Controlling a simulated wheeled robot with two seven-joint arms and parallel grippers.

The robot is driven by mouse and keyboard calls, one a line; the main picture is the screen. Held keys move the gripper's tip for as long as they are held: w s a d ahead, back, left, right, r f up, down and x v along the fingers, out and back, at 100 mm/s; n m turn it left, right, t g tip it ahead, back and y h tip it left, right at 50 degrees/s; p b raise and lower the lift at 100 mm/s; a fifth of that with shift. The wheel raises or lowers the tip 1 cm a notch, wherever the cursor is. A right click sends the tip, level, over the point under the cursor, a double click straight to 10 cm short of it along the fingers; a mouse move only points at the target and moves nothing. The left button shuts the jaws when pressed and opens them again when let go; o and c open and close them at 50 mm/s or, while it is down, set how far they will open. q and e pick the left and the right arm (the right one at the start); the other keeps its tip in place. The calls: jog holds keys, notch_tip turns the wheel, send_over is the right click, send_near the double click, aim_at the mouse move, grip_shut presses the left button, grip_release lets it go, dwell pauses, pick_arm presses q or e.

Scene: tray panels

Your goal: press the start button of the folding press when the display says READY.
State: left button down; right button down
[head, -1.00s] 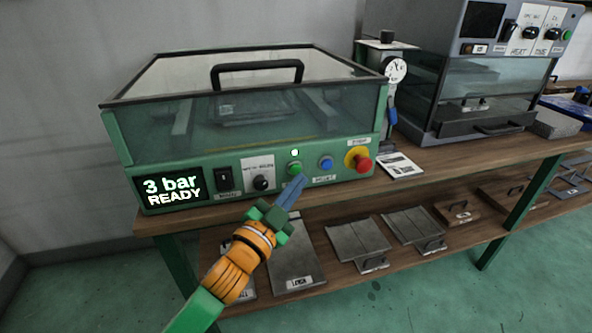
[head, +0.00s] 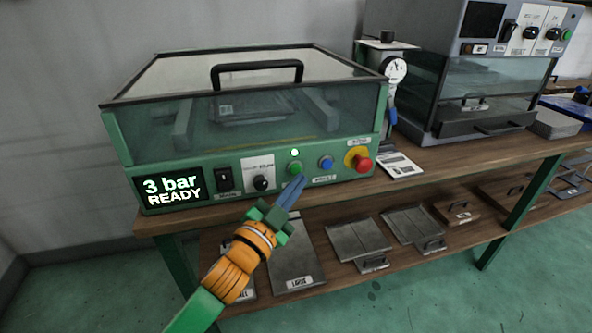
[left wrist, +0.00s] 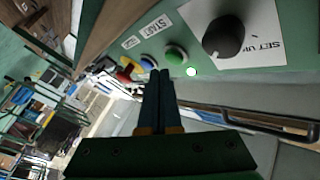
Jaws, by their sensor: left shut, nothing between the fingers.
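The green folding press (head: 130,150) stands on the bench with its clear lid down. Its display (head: 169,187) reads "3 bar READY". The green start button (head: 294,168) is on the front panel, below a small lit lamp (head: 294,153). My left gripper (head: 303,179) is shut and empty, its blue fingertips just below and right of that button. My right gripper is not in view.
A blue button (head: 326,163) and a red stop knob (head: 363,164) on yellow sit right of the green button. A black dial (head: 261,183) and a switch (head: 224,178) are left. A gauge (head: 395,69) and a grey oven (head: 436,75) stand to the right.

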pick_arm(q)
jog(key=shift+w, duration=0.15)
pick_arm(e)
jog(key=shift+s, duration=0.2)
pick_arm(q)
jog(key=shift+w+a, duration=0.1)
jog(key=shift+w, duration=0.15)
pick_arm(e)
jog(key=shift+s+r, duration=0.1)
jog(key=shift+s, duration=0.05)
pick_arm(q)
jog(key=shift+w+a, duration=0.1)
jog(key=shift+w, duration=0.15)
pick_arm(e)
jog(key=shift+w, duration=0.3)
pick_arm(q)
jog(key=shift+w, duration=0.2)
jog(key=shift+a, duration=0.1)
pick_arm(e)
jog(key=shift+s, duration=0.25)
pick_arm(q)
jog(key=shift+s+d+p, duration=0.3)
jog(key=shift+s+p, duration=0.25)
jog(key=shift+s, duration=0.3)
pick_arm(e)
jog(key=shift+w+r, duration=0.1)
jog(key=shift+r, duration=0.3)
